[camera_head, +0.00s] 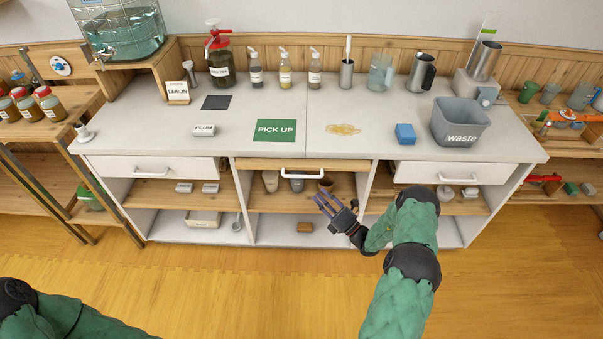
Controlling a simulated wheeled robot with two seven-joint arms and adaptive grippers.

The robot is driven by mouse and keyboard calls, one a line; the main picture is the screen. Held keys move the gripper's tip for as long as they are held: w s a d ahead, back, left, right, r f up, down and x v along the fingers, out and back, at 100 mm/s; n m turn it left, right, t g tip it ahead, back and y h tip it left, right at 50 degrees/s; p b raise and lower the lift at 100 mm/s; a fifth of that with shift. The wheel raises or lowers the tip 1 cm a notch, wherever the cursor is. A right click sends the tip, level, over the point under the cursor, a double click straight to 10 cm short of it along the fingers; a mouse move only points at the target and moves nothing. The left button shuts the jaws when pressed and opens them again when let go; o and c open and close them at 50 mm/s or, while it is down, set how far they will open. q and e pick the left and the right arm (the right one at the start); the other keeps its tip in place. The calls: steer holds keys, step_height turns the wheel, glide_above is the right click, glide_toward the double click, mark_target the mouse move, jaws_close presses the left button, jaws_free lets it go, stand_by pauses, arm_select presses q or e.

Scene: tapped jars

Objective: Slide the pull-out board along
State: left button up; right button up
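The pull-out board (262,164) shows as a wooden front edge just under the middle of the white counter, with a white bar handle (302,176) on its front. It lies roughly level with the counter's front edge. My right gripper (322,199) is below and slightly right of the handle, in front of the middle shelf opening. Its fingers look spread and empty, apart from the handle. My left arm shows only at the lower left corner; its gripper is out of view.
White drawers with handles flank the board, left (155,168) and right (460,174). Cups (271,181) stand on the shelf under the board. The counter (225,150) above holds a green PICK UP mat (275,130), blue sponge (405,134) and waste bin (459,123). The floor in front is clear.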

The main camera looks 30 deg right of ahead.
mark_target(301, 176)
steer(key=b+x, duration=0.2)
steer(key=x, duration=0.8)
steer(key=shift+w+r, duration=0.25)
steer(key=shift+r, duration=0.05)
jaws_close()
